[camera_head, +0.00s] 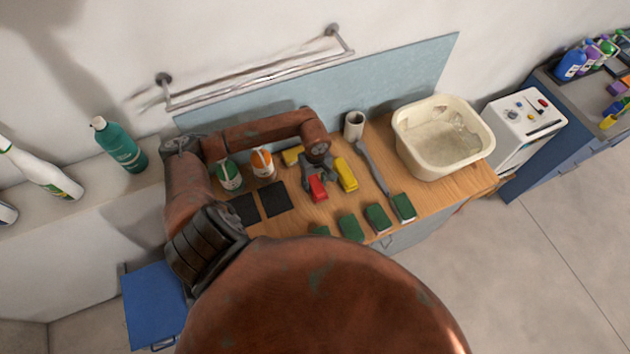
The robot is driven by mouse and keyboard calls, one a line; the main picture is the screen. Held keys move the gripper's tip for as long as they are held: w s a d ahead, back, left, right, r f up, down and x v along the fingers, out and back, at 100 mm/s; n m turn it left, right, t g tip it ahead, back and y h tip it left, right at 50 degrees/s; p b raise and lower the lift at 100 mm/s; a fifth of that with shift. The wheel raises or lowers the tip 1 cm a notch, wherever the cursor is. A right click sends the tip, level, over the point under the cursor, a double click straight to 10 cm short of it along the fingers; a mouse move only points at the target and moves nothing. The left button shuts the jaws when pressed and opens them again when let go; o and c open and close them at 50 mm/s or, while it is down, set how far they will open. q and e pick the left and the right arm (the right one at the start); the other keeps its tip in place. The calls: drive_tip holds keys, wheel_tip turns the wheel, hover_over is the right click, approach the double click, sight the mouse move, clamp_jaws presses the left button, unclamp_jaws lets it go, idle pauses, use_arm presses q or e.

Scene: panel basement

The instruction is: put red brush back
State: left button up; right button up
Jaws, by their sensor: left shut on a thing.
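The red brush (318,188) is a small red block shape on or just above the wooden counter, near its middle. My left gripper (318,178) points down and is shut on the red brush. The gripper hides part of the brush, and I cannot tell whether the brush touches the counter. A yellow block-shaped item (346,174) lies just right of it, and another yellow item (292,156) lies behind it to the left. My right gripper is not in view.
The wooden counter (447,192) holds two dark pads (273,199), several green sponges (351,227), two bottles (263,165), a white cup (354,125), a long grey tool (372,166) and a cream basin (488,135). A rail (270,74) is on the wall behind.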

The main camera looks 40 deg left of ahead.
sight(315, 182)
use_arm(q)
drive_tip(key=shift+f, duration=0.2)
drive_tip(key=shift+f+b, duration=0.1)
drive_tip(key=shift+b, duration=0.2)
drive_tip(key=o, duration=1.1)
drive_tip(key=shift+o, duration=0.2)
drive_tip(key=shift+w+r+p, duration=0.1)
drive_tip(key=shift+r+p, duration=0.2)
drive_tip(key=shift+r, duration=0.1)
wheel_tip(315, 182, up, 12)
drive_tip(key=b, duration=0.2)
drive_tip(key=shift+f+b, duration=0.2)
drive_tip(key=shift+b, duration=0.2)
